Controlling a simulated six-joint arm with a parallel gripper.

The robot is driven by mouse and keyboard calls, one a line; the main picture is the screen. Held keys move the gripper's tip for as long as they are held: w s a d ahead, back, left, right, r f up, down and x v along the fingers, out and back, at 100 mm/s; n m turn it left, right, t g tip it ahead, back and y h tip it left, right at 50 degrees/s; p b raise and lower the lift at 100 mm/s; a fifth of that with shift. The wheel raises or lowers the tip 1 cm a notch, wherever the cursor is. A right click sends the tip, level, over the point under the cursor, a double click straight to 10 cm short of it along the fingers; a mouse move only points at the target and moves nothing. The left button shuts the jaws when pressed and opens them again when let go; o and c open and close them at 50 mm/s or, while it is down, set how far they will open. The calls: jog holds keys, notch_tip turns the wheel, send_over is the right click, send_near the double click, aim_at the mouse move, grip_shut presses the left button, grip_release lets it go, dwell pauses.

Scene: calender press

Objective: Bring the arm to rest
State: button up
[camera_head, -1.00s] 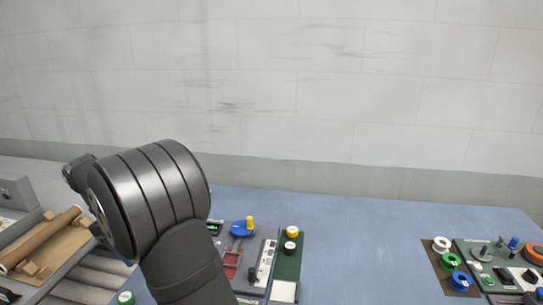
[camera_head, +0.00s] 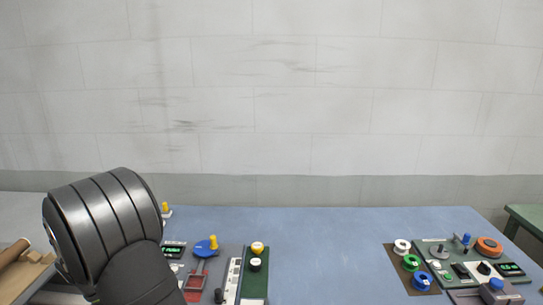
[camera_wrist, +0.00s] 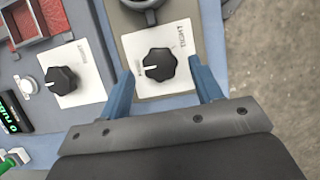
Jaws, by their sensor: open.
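My gripper (camera_wrist: 159,83) is in the wrist view, with its two blue fingers apart and nothing between them that they grip. A black rotary knob (camera_wrist: 159,65) on a white plate lies in view beyond and between the fingertips; I cannot tell how far below them it is. A second black knob (camera_wrist: 62,79) sits on a white plate to the left. In the head view my dark arm fills the lower left, and the gripper itself does not show.
A blue table (camera_head: 330,240) has a bare stretch in the middle. A control panel (camera_head: 228,252) stands beside my arm. Another panel (camera_head: 440,250) with coloured spools (camera_head: 411,263) is at the right. A brown roll (camera_head: 14,252) lies at the far left. A green surface (camera_head: 527,222) shows at the right edge.

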jog(key=shift+d+f, duration=0.2)
jog(key=shift+f, duration=0.3)
